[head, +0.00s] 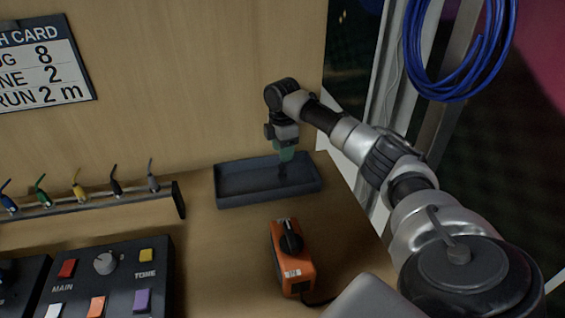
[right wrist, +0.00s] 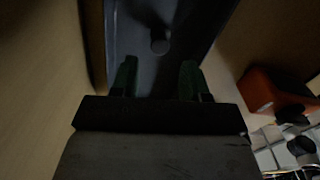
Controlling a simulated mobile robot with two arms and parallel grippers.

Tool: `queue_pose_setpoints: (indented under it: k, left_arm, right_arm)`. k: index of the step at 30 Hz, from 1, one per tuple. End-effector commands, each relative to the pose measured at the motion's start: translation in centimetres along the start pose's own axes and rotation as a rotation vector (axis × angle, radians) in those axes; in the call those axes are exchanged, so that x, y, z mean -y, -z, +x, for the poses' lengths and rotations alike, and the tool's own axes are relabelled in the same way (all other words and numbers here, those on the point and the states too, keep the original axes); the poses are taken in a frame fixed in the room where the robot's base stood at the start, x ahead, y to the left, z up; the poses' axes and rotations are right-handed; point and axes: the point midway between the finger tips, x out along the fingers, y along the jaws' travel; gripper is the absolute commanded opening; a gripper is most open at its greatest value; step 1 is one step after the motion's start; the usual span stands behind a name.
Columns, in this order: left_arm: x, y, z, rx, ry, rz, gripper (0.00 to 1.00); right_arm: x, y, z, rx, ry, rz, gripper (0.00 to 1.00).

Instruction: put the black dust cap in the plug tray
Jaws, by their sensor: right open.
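The plug tray (head: 240,198) is a shallow dark grey tray at the back right of the table in the head view. My right gripper (head: 286,156) is over the tray, pointing down. In the right wrist view its two green fingers (right wrist: 157,78) are apart with nothing between them. A small round dark piece (right wrist: 160,46) lies on the tray floor just beyond the fingertips, apart from them. It looks like the black dust cap, but the picture is too dark to be sure. My left gripper is not in view.
An orange device (head: 292,262) with a black knob stands in front of the tray. A rail (head: 100,204) with several coloured plugs is at the left. A black control panel (head: 125,265) is at the front left. A wooden wall rises behind the tray.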

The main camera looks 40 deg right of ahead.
Motion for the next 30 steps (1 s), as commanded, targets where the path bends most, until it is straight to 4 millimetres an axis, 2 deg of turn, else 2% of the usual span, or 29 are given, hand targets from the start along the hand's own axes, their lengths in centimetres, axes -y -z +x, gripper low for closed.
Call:
queue_pose_setpoints:
  k: [3,9,30]
  left_arm:
    - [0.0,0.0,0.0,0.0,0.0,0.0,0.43]
    - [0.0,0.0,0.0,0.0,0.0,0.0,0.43]
    - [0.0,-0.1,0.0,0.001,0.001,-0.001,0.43]
  right_arm:
    - [-0.1,0.0,-2.5,-0.002,-0.004,0.0,0.46]
    - [-0.1,0.0,-4.8,-0.001,-0.001,0.0,0.46]
    - [0.0,0.0,-5.3,0.0,0.0,0.0,0.46]
